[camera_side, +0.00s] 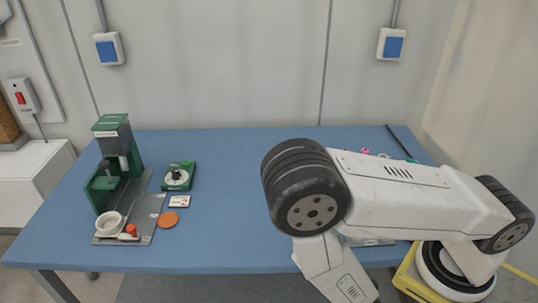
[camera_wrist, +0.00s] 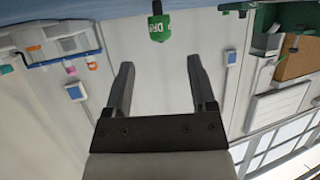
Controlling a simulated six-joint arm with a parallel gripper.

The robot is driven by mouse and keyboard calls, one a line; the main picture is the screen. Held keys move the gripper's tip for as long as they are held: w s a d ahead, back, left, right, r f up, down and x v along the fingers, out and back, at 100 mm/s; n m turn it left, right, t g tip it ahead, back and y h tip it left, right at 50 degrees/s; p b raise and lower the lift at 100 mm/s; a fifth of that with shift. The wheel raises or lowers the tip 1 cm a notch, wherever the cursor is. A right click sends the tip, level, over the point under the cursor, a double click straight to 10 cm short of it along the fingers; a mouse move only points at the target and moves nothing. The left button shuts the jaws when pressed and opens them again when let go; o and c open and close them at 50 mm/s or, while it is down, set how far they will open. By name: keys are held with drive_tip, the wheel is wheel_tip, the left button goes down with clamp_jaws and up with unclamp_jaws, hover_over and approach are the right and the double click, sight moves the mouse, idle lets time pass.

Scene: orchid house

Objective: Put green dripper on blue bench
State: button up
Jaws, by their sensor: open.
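The green dripper (camera_wrist: 159,27), with pale lettering and a dark stem, shows at the top middle of the wrist view, where the scene looks upside down. It is beyond my open fingers and apart from them. My gripper (camera_wrist: 160,76) is open, with nothing between its fingers. In the side view the blue bench (camera_side: 235,222) spans the picture. My gripper does not show there, and I cannot make out the dripper.
A green device with a grey tray (camera_side: 146,222), a white bowl (camera_side: 109,225), a small green dial unit (camera_side: 179,177), a white card (camera_side: 179,201) and an orange disc (camera_side: 168,219) occupy the bench's left. The bench's middle is clear. My arm covers its right side.

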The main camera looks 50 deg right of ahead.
drive_tip(key=shift+v, duration=1.15)
drive_tip(key=w+a+r+n+g+y, duration=0.1)
drive_tip(key=w+a+r+g+y, duration=0.3)
drive_tip(key=w+g+y, duration=0.25)
drive_tip(key=d+r+n+g, duration=0.3)
drive_tip(key=d+r+n, duration=0.1)
drive_tip(key=d+r, duration=0.6)
drive_tip(key=shift+s+d, duration=0.25)
drive_tip(key=shift+s, duration=0.15)
